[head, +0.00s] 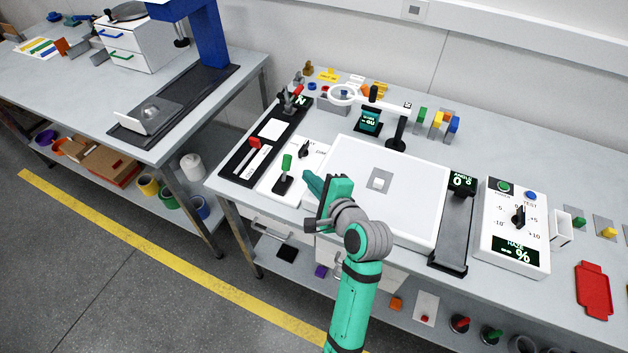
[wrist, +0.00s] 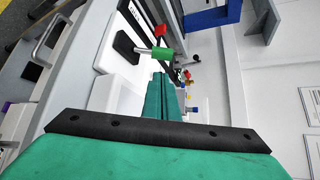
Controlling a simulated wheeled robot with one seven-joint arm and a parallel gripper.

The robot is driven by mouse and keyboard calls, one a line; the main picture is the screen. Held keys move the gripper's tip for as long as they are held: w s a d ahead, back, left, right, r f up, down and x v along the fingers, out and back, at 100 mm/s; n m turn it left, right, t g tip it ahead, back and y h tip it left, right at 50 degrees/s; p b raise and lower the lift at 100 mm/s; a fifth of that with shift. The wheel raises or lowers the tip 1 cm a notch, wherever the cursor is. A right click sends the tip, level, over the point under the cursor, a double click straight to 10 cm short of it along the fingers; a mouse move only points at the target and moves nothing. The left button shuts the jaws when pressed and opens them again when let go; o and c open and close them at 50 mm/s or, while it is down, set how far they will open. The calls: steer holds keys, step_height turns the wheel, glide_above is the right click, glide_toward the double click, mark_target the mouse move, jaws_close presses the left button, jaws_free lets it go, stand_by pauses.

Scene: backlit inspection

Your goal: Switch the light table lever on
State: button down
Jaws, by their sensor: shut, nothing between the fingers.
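A lever with a green handle (head: 287,162) stands on a dark base on the white control box (head: 265,192), left of the light table (head: 345,150). It leans slightly toward the back in the head view. The light table's surface is plain white. My gripper (head: 309,177) is just right of the lever, above the box and light table edge, with its fingers pointing toward it. In the wrist view the closed, empty fingers (wrist: 158,78) end just below the green handle (wrist: 162,54). I cannot tell whether they touch it.
A black knob (head: 304,149) sits behind the lever on the same box. A magnifier stand (head: 396,135) rises behind the light table.

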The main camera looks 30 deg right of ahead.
mark_target(286, 168)
steer(key=x, duration=0.6)
steer(key=shift+w, duration=0.35)
